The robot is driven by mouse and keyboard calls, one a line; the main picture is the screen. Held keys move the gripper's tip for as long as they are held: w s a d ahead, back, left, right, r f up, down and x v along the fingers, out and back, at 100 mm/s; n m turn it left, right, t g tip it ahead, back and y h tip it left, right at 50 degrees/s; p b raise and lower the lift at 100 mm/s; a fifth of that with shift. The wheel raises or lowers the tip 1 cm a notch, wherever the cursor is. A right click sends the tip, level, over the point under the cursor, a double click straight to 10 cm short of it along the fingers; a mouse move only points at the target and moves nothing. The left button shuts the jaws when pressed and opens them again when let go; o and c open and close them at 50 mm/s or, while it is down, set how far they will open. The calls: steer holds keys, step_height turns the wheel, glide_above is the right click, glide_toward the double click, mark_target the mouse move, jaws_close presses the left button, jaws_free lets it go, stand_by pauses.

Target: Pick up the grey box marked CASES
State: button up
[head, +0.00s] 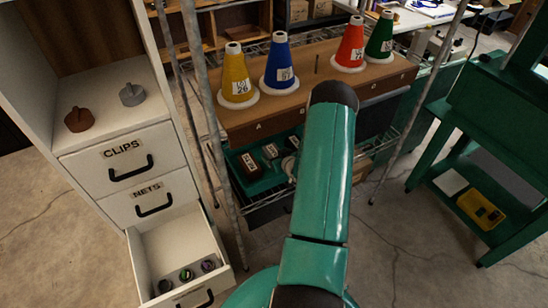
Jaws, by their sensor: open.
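No box with a readable CASES mark shows in the head view. Several small dark boxes with pale labels, one of them a brown box (251,165), sit in a green tray (262,186) under the wooden top of the wire rack. Their labels are too small to read, and I cannot tell whether one is the grey box. My green arm reaches up the middle of the view and covers part of the tray's right side. My gripper is not in view.
Yellow (235,72), blue (279,62), red (350,45) and green (380,36) cones stand on the wooden top (307,82). Left is a white cabinet with CLIPS (124,160) and NETS (148,200) drawers and an open lower drawer (178,247). A green bench (470,130) stands right.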

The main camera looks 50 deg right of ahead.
steer(key=c, duration=1.1)
steer(key=shift+r, duration=0.1)
